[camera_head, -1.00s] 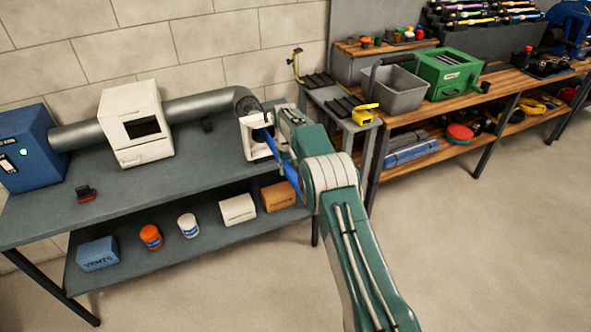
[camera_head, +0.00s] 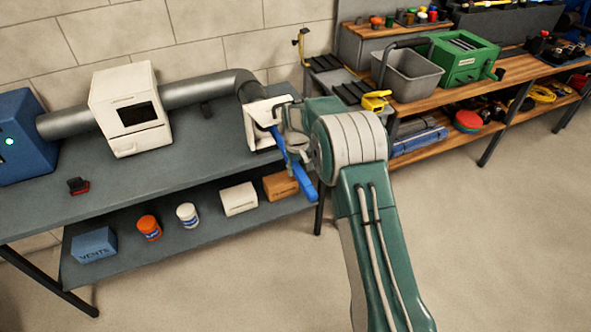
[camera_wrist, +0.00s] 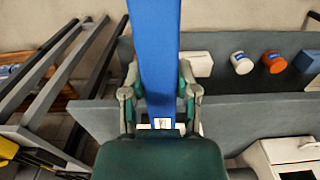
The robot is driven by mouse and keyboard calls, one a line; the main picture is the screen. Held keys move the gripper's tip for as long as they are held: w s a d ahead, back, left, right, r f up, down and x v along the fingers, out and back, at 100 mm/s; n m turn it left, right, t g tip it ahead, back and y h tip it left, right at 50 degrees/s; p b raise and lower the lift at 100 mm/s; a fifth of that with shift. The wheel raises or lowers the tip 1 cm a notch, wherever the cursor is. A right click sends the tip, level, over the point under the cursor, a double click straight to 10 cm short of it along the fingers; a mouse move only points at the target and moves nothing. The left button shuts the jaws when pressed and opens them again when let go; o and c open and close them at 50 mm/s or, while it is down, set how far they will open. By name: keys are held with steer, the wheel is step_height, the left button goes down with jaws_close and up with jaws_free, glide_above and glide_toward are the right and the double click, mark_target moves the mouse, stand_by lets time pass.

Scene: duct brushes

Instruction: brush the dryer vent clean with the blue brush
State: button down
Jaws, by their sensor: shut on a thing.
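The dryer vent is a white square hood (camera_head: 253,117) at the right end of the silver duct (camera_head: 195,92), on the grey bench. My gripper (camera_head: 289,138) is just right of the hood's open front. It is shut on the blue brush (camera_head: 301,176), whose long blue handle slants down and right past the bench edge. The brush's upper end points toward the hood opening. Its bristles are hidden, so I cannot tell how far inside they are. In the wrist view the gripper fingers (camera_wrist: 160,95) clasp the flat blue handle (camera_wrist: 154,38) from both sides.
A white box with a dark window (camera_head: 128,110) and a blue machine (camera_head: 22,135) stand along the duct. A small red-black item (camera_head: 78,186) lies on the bench (camera_head: 180,165). Jars and boxes fill the lower shelf. A grey bin (camera_head: 405,78) stands right. The floor in front is clear.

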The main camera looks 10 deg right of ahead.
steer(key=shift+s+a+r, duration=0.1)
steer(key=shift+s+r, duration=0.3)
steer(key=shift+s, duration=0.05)
steer(key=s+d, duration=0.4)
steer(key=s, duration=0.7)
steer(key=s+d, duration=0.3)
steer(key=s, duration=0.8)
steer(key=shift+s+d, duration=0.3)
steer(key=shift+d, duration=0.1)
steer(key=shift+r, duration=0.1)
